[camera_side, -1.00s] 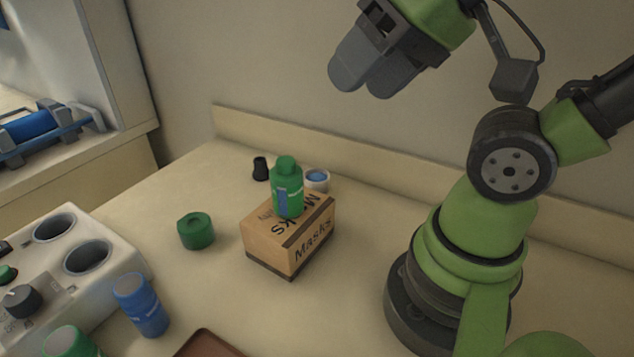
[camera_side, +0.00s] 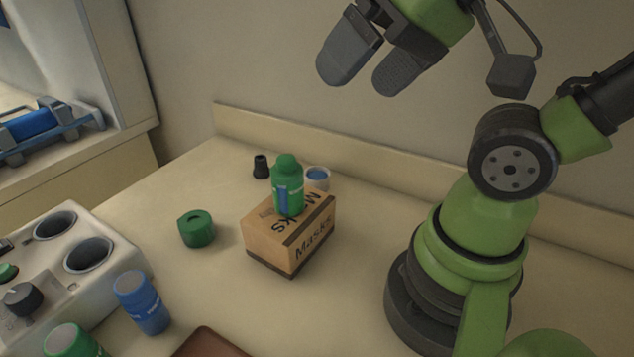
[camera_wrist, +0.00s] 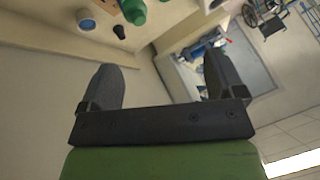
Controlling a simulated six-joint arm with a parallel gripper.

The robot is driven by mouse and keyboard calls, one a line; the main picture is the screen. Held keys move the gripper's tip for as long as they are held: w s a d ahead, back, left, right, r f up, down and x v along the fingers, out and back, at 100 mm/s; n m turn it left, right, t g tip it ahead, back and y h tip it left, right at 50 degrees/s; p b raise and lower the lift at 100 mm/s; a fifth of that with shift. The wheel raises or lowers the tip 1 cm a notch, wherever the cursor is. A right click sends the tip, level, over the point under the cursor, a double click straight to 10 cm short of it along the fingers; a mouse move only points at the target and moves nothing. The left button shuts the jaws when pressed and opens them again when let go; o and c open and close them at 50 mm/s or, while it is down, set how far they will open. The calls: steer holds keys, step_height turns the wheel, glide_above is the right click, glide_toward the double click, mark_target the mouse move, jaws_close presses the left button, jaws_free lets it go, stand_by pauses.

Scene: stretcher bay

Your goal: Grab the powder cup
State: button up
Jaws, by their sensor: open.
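What looks like the powder cup (camera_side: 317,182) is a small white cup with blue contents. It stands on the table behind the masks box (camera_side: 290,245), partly hidden by the box. It also shows near the top left of the wrist view (camera_wrist: 87,22). My gripper (camera_side: 362,72) is high above the table, up and to the right of the cup in the side view, well apart from it. Its two grey fingers are spread and empty; they also show in the wrist view (camera_wrist: 160,66).
A green bottle (camera_side: 288,190) stands on the masks box, close to the cup. A small black object (camera_side: 261,167) is left of it. A green ring-shaped piece (camera_side: 197,229), a blue container (camera_side: 142,303) and a white device with round wells (camera_side: 110,268) are farther left.

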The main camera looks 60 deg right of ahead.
steer(key=w+d+f+g+h, duration=0.15)
steer(key=w+d, duration=0.25)
steer(key=w, duration=0.4)
steer(key=n+g, duration=0.2)
steer(key=g, duration=0.4)
glide_above(317, 177)
steer(key=s+a, duration=0.1)
steer(key=a, duration=0.1)
steer(key=shift+h, duration=0.25)
step_height(317, 177, down, 23)
steer(key=shift+s+a+r, duration=0.1)
steer(key=shift+a, duration=0.05)
steer(key=shift+f, duration=3.2)
steer(key=c, duration=1)
